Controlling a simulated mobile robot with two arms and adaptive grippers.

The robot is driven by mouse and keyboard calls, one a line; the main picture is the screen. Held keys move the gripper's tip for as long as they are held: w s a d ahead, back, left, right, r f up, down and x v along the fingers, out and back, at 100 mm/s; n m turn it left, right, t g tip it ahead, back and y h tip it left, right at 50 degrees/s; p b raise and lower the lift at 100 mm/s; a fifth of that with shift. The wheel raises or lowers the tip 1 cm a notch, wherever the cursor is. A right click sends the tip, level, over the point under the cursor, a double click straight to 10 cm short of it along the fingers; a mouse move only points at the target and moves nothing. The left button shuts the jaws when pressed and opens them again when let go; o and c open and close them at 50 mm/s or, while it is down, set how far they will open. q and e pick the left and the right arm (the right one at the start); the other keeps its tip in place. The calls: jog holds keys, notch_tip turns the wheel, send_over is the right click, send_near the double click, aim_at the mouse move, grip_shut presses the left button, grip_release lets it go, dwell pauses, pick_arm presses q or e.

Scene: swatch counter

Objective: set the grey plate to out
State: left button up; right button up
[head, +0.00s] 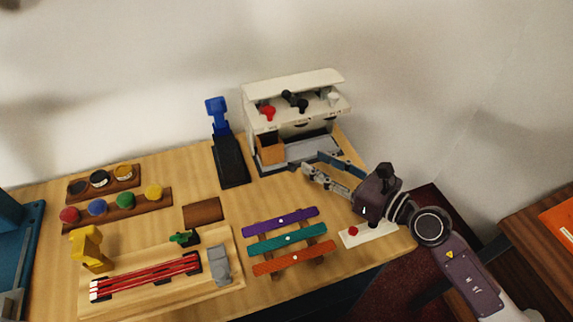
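The grey plate (285,162) lies flat at the bottom of a cream-coloured housing (293,120) at the back of the counter. Its front part shows beyond the housing's front. An orange-brown block (270,150) stands at its left side. My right gripper (312,163) reaches in from the right, with its fingertips at the plate's front right area. The two fingers are spread apart with nothing seen between them. I cannot tell whether a finger touches the plate, and the fingers hide part of its right side. My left gripper is not in view.
Red, black and white knobs (268,113) sit on the housing. A black stand with a blue handle (217,112) is close on its left. Purple, teal and orange bars (280,240) lie in front. A white card with a red knob (353,231) lies below my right gripper.

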aim_at(298, 178)
jog(key=f+n, duration=0.1)
jog(key=f+n+g+h, duration=0.1)
jog(key=f, duration=0.1)
jog(key=f+n+g, duration=0.1)
jog(key=f, duration=0.1)
jog(key=shift+w+d+n+h, duration=0.25)
jog(key=shift+d+n+h, duration=0.05)
jog(key=shift+h, duration=0.1)
jog(key=shift+p+x, duration=0.65)
jog(key=shift+x, duration=3.15)
jog(key=shift+f, duration=0.15)
jog(key=shift+c, duration=0.3)
grip_shut()
jog(key=shift+s, duration=0.1)
